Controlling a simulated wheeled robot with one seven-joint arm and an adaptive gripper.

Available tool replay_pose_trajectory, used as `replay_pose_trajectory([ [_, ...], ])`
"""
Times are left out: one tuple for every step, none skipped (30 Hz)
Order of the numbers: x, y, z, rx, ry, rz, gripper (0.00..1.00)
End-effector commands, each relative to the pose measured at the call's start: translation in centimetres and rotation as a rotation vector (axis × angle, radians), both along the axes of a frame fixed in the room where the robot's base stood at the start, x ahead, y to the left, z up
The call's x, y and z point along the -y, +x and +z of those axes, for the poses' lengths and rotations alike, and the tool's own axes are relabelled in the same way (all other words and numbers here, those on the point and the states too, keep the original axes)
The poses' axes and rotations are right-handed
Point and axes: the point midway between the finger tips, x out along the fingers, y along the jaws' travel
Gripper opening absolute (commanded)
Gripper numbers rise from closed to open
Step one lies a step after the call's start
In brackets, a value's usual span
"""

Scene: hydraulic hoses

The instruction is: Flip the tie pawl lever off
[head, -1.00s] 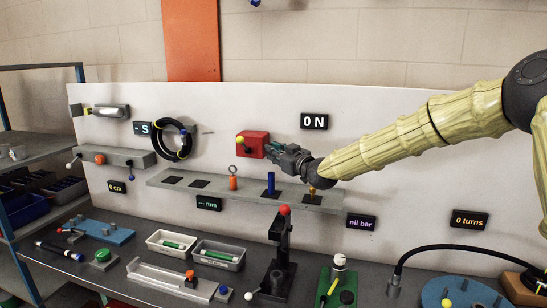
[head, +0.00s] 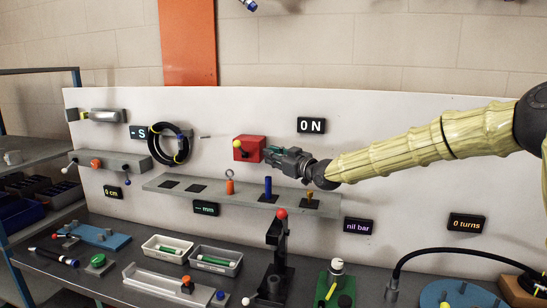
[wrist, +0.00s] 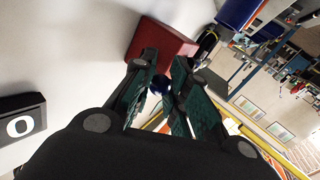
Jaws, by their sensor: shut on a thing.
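The red box (head: 249,148) is mounted on the white panel, with a yellow ball (head: 237,144) at its left side. It also shows in the wrist view (wrist: 162,50). My gripper (head: 266,155) is at the box's right side, reaching in from the right. In the wrist view my gripper (wrist: 172,75) has its dark green-padded fingers on both sides of a small dark blue knob (wrist: 159,85), beside the red box. The fingers hide most of what the knob sits on, so I cannot tell the lever's angle.
A display reading 0 N (head: 311,125) is just above my gripper. Below is a grey shelf (head: 225,193) with a blue peg (head: 268,187) and an orange piece (head: 230,186). A black hose loop (head: 155,145) hangs to the left.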

Motion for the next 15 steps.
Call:
replay_pose_trajectory([
  [0.19, 0.13, 0.52, 0.007, 0.003, -0.004, 0.00],
  [0.19, 0.13, 0.52, 0.007, 0.003, -0.004, 0.18],
  [0.19, 0.13, 0.53, 0.007, 0.003, -0.004, 0.25],
  [0.20, 0.14, 0.54, 0.007, 0.003, -0.004, 0.30],
  [0.19, 0.13, 0.51, 0.007, 0.003, -0.004, 0.36],
  [0.17, 0.13, 0.48, 0.006, 0.003, -0.003, 0.42],
  [0.14, 0.11, 0.44, 0.006, 0.003, -0.003, 0.42],
  [0.10, 0.11, 0.40, 0.005, 0.003, -0.002, 0.42],
  [0.05, 0.10, 0.36, 0.005, 0.003, -0.002, 0.42],
  [0.02, 0.08, 0.32, 0.004, 0.002, -0.001, 0.42],
  [0.00, 0.08, 0.30, 0.004, 0.002, -0.001, 0.42],
  [-0.03, 0.08, 0.26, 0.004, 0.002, 0.000, 0.42],
  [-0.05, 0.06, 0.24, 0.003, 0.001, 0.000, 0.42],
  [-0.06, 0.05, 0.22, 0.003, 0.001, 0.000, 0.42],
  [-0.05, 0.03, 0.20, 0.003, 0.001, 0.000, 0.42],
])
